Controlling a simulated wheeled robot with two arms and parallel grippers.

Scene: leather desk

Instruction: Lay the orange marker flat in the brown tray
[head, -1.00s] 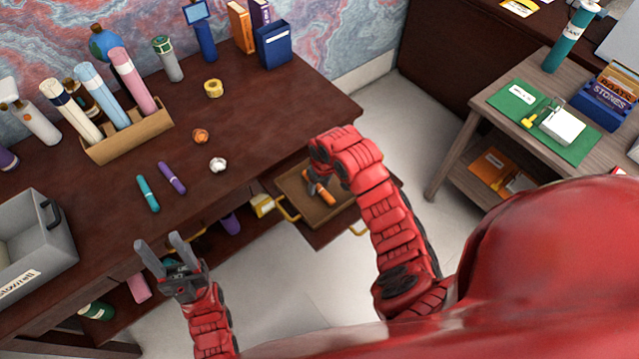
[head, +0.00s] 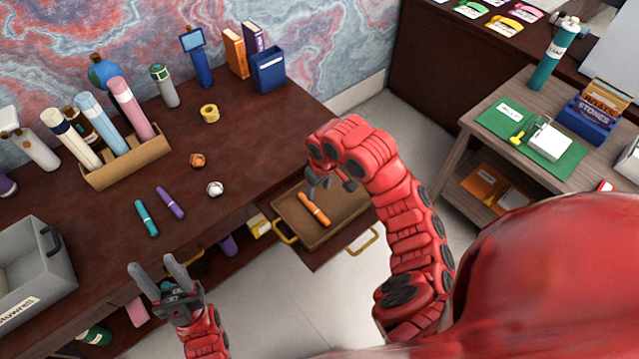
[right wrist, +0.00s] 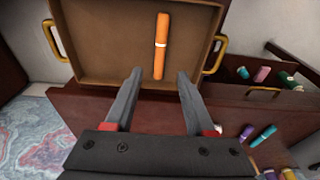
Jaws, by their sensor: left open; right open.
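The orange marker (head: 314,209) lies flat inside the brown tray (head: 285,207), which has a yellow handle at each end. In the right wrist view the orange marker (right wrist: 161,46) lies lengthwise away from me on the floor of the tray (right wrist: 105,50). My right gripper (head: 318,187) is open and empty above the tray, with the marker clear of its fingers; the fingers (right wrist: 158,75) are spread wide in the right wrist view. My left gripper (head: 157,270) is open and empty in front of the desk's front edge.
A teal marker (head: 146,218) and a purple marker (head: 170,202) lie on the dark desk (head: 100,210). A grey bin (head: 40,265) stands at the desk's left. A wooden side table (head: 475,120) with a green mat stands at the right. Floor shows between desk and side table.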

